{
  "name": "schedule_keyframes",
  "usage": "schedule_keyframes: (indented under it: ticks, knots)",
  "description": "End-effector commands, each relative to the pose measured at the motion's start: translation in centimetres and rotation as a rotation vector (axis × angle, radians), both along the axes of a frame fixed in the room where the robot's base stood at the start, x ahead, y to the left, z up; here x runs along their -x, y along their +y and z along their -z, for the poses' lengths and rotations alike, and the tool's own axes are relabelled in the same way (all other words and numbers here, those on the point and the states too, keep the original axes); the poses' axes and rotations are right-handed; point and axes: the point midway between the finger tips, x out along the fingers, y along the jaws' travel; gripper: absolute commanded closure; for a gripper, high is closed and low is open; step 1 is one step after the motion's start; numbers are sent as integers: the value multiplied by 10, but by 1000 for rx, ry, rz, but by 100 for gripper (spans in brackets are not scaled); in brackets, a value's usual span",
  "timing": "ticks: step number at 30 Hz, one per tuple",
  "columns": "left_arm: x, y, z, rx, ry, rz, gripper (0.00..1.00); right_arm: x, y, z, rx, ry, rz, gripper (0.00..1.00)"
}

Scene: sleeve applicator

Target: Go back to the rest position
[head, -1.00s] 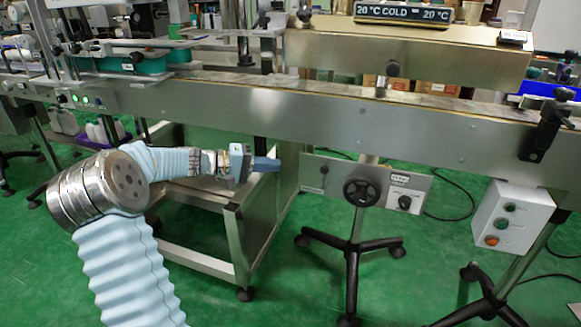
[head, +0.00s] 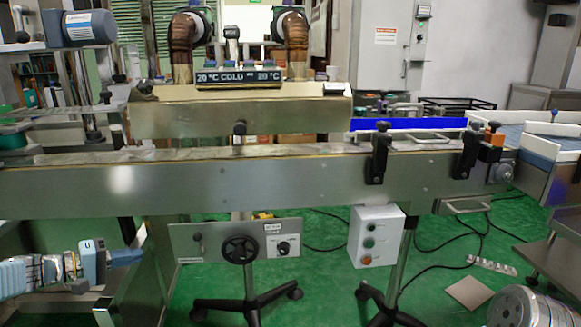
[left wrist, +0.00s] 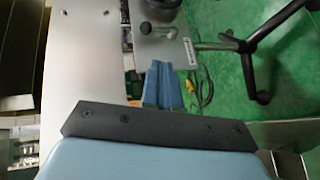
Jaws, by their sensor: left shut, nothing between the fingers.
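My left gripper (head: 126,257) comes in at the lower left of the head view, with blue fingers pointing right, below the conveyor's long steel side. In the left wrist view its two blue fingers (left wrist: 163,86) lie together, shut and empty. They are close to the control panel (head: 237,241) with the black handwheel (head: 239,249), without visible contact. A round metal joint of my right arm shows at the bottom right of the head view, but the right gripper is out of view.
The steel conveyor (head: 300,185) spans the view under the heating tunnel with its temperature display (head: 238,77). A control box (head: 376,236) and black wheeled stands (head: 250,300) are below. Green floor (head: 325,290) is open between the stands. Cables lie at the right.

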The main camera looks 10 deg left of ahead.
Motion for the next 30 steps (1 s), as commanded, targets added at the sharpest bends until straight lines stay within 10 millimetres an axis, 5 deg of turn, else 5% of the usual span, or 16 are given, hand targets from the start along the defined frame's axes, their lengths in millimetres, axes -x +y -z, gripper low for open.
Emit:
schedule_keyframes:
  ticks: [4,8,12,16,22,30]
  knots:
    - [-8,-47,85,-18,216,35,100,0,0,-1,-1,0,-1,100]
    - [6,-109,182,-114,453,93,100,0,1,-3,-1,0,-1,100]
    - [49,-181,275,-299,646,191,100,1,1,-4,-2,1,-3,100]
    - [108,-244,343,-531,716,314,100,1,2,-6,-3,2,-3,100]
    - [188,-310,387,-781,602,493,100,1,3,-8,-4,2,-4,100]
    - [212,-331,390,-823,519,546,100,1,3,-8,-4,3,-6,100]
